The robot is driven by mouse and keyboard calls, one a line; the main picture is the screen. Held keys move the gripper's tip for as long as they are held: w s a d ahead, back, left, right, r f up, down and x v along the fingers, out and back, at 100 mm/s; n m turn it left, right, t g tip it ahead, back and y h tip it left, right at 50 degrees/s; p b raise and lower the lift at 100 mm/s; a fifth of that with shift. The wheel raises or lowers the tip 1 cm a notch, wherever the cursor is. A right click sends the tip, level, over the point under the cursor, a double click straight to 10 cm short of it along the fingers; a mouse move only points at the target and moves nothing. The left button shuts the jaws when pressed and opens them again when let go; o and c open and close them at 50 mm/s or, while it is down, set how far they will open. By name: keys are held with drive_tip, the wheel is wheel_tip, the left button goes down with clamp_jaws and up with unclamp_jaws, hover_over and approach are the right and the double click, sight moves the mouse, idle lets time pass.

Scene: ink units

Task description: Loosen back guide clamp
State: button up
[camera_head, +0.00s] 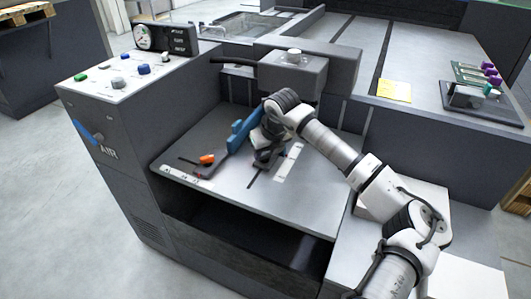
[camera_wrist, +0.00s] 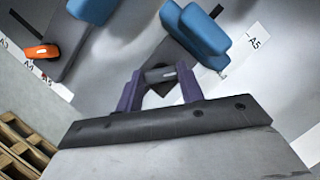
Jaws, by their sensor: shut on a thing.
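My gripper (camera_wrist: 161,84) has its two purple fingers closed on a small dark clamp handle (camera_wrist: 162,74) with a pale mark on top. The handle sits on a dark flat bar beside a blue guide block (camera_wrist: 200,38), in the upper middle of the wrist view. In the head view my gripper (camera_head: 264,157) is low over the grey table, right next to the blue guide (camera_head: 239,136). There the wrist and fingers hide the handle. I cannot tell how far the handle is turned.
An orange knob (camera_head: 207,159) on a dark base stands left on the table (camera_head: 225,185); it also shows in the wrist view (camera_wrist: 41,53). A pale scale strip (camera_head: 289,162) lies right of my gripper. A dark box unit (camera_head: 292,75) overhangs the back. The table's front is clear.

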drive_tip(key=n+y+b, duration=0.1)
drive_tip(key=n, duration=0.2)
drive_tip(key=shift+w+d+g, duration=0.1)
drive_tip(key=shift+d+g, duration=0.05)
drive_tip(key=shift+g, duration=0.25)
drive_tip(key=n, duration=0.2)
drive_tip(key=n+g, duration=0.1)
drive_tip(key=n, duration=0.2)
drive_tip(key=shift+w+g+y, duration=0.1)
drive_tip(key=shift+g+y, duration=0.2)
drive_tip(key=shift+y, duration=0.1)
drive_tip(key=n, duration=0.2)
drive_tip(key=n+g, duration=0.1)
drive_tip(key=n, duration=0.1)
drive_tip(key=shift+w+g, duration=0.1)
drive_tip(key=shift+g, duration=0.2)
drive_tip(key=shift+w+n+g+p, duration=0.1)
drive_tip(key=shift+n+g+p, duration=0.55)
drive_tip(key=shift+n, duration=1.35)
drive_tip(key=o, duration=1)
